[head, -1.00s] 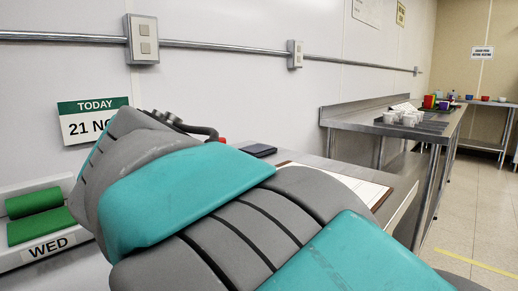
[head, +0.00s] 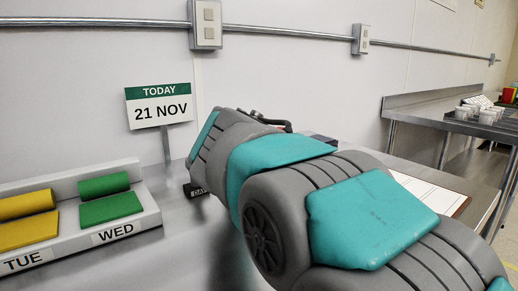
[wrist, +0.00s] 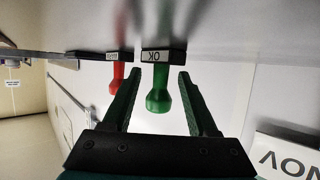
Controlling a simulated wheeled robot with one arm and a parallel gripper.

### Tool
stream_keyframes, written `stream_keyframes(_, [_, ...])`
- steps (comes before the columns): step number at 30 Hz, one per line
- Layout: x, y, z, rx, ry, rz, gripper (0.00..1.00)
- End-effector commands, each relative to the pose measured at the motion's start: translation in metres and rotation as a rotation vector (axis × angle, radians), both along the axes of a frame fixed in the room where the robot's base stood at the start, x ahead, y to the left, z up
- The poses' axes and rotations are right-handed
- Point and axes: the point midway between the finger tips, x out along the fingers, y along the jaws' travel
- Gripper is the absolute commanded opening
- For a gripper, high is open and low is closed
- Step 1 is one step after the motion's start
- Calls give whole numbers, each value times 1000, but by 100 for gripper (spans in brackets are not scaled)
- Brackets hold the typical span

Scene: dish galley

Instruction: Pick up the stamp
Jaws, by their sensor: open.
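Two stamps show in the wrist view, which sees the scene upside down. The green stamp (wrist: 159,98) has a round-knobbed handle and a dark base labelled OK. The red stamp (wrist: 117,76) is to its left, also on a dark base. My gripper (wrist: 157,73) is open, with one dark green finger on each side of the green stamp's handle. A gap shows on both sides of that handle. The red stamp is outside the left finger in the picture. In the head view my arm hides the gripper and most of the stamps.
A tray with yellow and green pads (head: 111,208) is at left. A clipboard (head: 432,193) lies at right. A steel table (head: 420,107) with cups stands beyond.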

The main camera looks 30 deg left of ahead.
Motion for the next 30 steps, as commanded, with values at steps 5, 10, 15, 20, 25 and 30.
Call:
stream_keyframes(5, [0, 0, 0, 1, -1, 1, 59])
stream_keyframes(10, [0, 0, 0, 0, -1, 1, 40])
stream_keyframes(15, [0, 1, 0, 0, -1, 1, 21])
stream_keyframes(20, [0, 1, 0, 0, -1, 1, 3])
stream_keyframes(25, [0, 1, 0, 0, -1, 1, 0])
stream_keyframes(30, [0, 1, 0, 0, -1, 1, 0])
